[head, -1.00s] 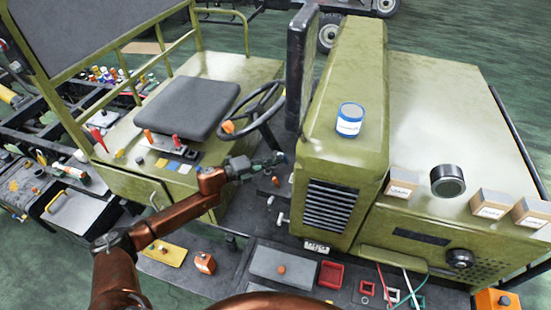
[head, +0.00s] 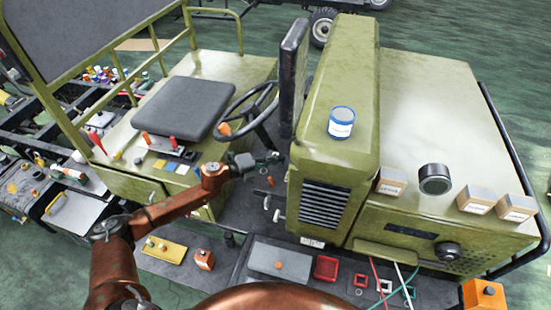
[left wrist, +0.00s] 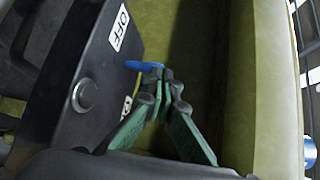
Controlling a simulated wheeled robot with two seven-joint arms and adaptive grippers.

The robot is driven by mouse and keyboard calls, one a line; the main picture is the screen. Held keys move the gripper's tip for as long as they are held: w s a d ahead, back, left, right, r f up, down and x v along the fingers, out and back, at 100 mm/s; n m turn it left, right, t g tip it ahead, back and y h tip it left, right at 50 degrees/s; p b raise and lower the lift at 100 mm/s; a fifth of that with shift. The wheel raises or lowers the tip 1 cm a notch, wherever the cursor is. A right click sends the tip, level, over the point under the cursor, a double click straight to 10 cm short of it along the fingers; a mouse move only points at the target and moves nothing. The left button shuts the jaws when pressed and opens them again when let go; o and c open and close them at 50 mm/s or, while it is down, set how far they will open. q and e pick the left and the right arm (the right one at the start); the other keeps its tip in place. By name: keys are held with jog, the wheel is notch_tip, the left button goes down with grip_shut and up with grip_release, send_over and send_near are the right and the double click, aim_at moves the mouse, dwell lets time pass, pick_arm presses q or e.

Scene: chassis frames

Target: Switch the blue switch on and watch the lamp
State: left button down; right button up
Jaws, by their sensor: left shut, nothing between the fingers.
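The blue switch lever (left wrist: 142,66) sticks out from a black switch box (left wrist: 64,110) in the left wrist view, with an OFF label (left wrist: 119,27) above it and a second label partly hidden below. My left gripper (left wrist: 172,76) is shut and empty, its green-sided fingertips right at the lever's free end; I cannot tell if they touch. In the head view my left gripper (head: 270,157) is beside the olive engine cover, and the switch is hidden. A round black fixture with a dull greenish face (head: 434,179) stands on the hood; it may be the lamp and looks unlit. My right gripper is out of view.
The olive engine cover (head: 345,90) rises close to the left gripper's right. A steering wheel (head: 247,110) and seat (head: 186,107) are to its left. Coloured wires hang at the front.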

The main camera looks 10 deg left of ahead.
pick_arm(q)
jog(key=shift+s+a+r+p, duration=0.25)
jog(key=shift+r+p, duration=0.05)
jog(key=shift+s+a+r+p, duration=0.75)
jog(key=shift+s+a+r, duration=0.05)
jog(key=shift+s+a, duration=0.2)
jog(key=s+a+r+b, duration=0.3)
jog(key=s+a+r, duration=0.1)
jog(key=s, duration=0.3)
jog(key=shift+a+r, duration=0.15)
jog(key=shift+a, duration=0.65)
jog(key=shift+w, duration=0.1)
